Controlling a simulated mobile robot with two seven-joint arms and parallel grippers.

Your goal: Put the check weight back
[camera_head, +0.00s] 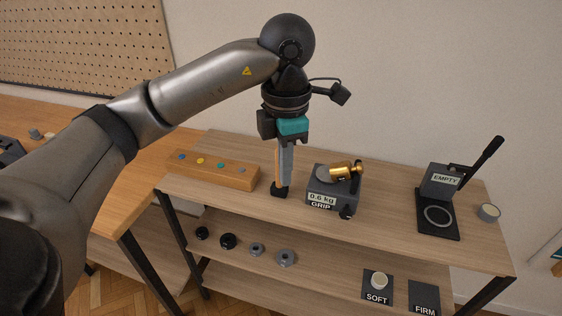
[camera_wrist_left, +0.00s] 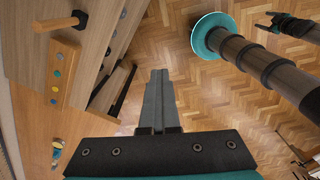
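My left gripper (camera_head: 284,172) points down in front of the upper shelf and looks shut with nothing between its fingers. In the left wrist view its grey fingers (camera_wrist_left: 158,98) lie side by side. A small grey cylinder (camera_head: 489,212) stands at the shelf's right end. A black clawed end, apparently my right gripper (camera_wrist_left: 268,20), shows small in the left wrist view; its opening is unclear.
A wooden block with coloured dots (camera_head: 212,170) lies left on the upper shelf. An upright wooden-handled tool with a black base (camera_wrist_left: 62,22) stands near it. A lever press marked EMPTY (camera_head: 440,200) stands right. Several knobs and SOFT and FIRM pads (camera_head: 424,297) lie below.

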